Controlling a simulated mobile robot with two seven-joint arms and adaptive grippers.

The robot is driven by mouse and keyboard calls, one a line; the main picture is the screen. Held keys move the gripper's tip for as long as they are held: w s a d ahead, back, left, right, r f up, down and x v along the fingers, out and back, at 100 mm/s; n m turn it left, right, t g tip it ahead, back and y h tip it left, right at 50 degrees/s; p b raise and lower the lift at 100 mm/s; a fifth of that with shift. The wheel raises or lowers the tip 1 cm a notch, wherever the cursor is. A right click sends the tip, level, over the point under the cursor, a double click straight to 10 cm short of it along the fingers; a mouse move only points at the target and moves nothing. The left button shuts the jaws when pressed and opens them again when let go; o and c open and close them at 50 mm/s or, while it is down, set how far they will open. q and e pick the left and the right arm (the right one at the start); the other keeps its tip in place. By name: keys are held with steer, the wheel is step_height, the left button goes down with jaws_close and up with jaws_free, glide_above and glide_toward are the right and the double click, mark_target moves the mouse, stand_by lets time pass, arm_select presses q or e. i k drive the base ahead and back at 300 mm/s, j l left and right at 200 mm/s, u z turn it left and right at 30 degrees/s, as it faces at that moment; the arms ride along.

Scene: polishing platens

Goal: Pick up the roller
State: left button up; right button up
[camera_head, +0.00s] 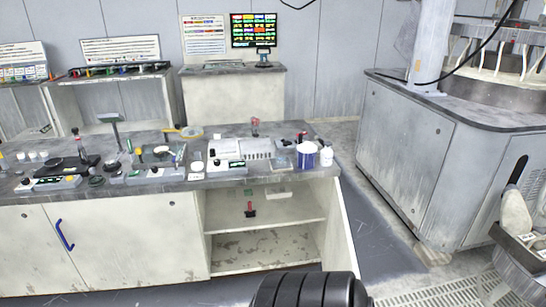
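I cannot pick out a roller for certain; the small items on the grey worktop (225,176) are too small to tell apart. A small red-and-black item (250,210) rests on the upper shelf of the open cabinet below the worktop. Neither my left nor my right gripper is in view. A dark ribbed rounded shape fills the bottom middle edge, and I cannot tell what it is.
A blue-and-white container (306,155) and a white jar (326,157) stand near the worktop's right end. A closed cabinet door has a blue handle (65,235). A large grey machine (405,150) stands at right. Bare floor (375,225) separates it from the bench.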

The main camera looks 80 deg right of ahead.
mark_target(250, 213)
steer(key=i+l+z, duration=0.15)
steer(key=z, duration=0.25)
steer(key=i+z, duration=0.55)
steer(key=z, duration=0.25)
steer(key=i+z, duration=0.25)
steer(key=z, duration=0.15)
steer(key=i+j+z, duration=0.15)
steer(key=z, duration=0.25)
